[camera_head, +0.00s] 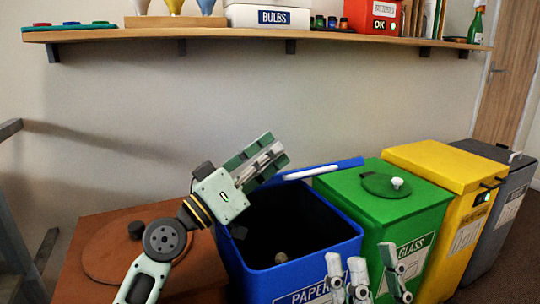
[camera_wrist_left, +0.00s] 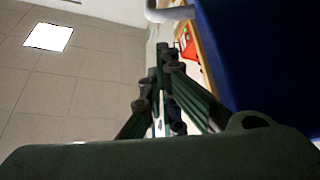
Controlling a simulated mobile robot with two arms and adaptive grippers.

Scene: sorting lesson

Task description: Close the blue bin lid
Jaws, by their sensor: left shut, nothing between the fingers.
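The blue bin (camera_head: 312,262), labelled PAPER, stands open in the head view. Its dark inside shows, with a small round beige thing at the bottom. Its blue lid (camera_head: 345,165) is raised at the back and seen nearly edge-on, with a white handle (camera_head: 305,172). My left gripper (camera_head: 268,158) is shut and empty, just left of the lid and above the bin's back left corner. In the left wrist view the blue lid (camera_wrist_left: 265,55) fills the right side, beside the gripper's fingers; contact cannot be told. My right gripper (camera_head: 372,268) is open and empty at the bottom, before the bins.
A green GLASS bin (camera_head: 424,204), a yellow bin (camera_head: 430,162) and a grey bin (camera_head: 510,205) stand in a row to the right, lids closed. A brown bin (camera_head: 100,228) is at the left. A wall shelf (camera_head: 250,38) with objects runs above.

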